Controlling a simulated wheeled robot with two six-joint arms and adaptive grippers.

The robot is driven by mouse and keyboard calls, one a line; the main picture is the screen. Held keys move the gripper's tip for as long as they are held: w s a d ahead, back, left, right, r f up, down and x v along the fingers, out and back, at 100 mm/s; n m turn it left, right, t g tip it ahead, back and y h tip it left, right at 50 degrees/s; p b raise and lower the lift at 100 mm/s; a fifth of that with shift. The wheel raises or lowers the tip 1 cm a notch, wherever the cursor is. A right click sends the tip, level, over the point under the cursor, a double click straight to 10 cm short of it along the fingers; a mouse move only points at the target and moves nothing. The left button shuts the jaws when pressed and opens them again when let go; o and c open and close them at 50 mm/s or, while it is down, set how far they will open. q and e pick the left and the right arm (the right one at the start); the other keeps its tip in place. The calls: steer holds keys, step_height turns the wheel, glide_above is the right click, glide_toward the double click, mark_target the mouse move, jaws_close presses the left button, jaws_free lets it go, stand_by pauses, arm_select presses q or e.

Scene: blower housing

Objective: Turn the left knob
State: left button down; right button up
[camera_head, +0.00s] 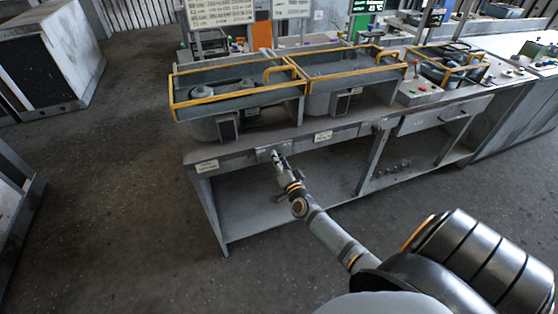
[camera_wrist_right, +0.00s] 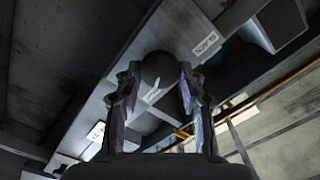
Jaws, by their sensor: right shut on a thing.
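The left knob (camera_wrist_right: 155,68) is dark and round with a white pointer mark, on the front edge of the grey bench. My right gripper (camera_head: 277,157) reaches this front edge below the left bin. In the right wrist view its two fingers (camera_wrist_right: 160,80) stand on either side of the knob, shut on it. In the head view the gripper hides most of the knob. My left gripper is not in view.
A white label (camera_head: 207,166) is on the front edge left of the gripper. A control box (camera_head: 418,92) stands further right. The floor in front is clear.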

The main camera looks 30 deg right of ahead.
steer(key=shift+f+m, duration=0.1)
steer(key=shift+m, duration=1.8)
steer(key=o, duration=1.2)
steer(key=shift+d, duration=0.1)
steer(key=shift+s, duration=0.1)
steer(key=v, duration=1.2)
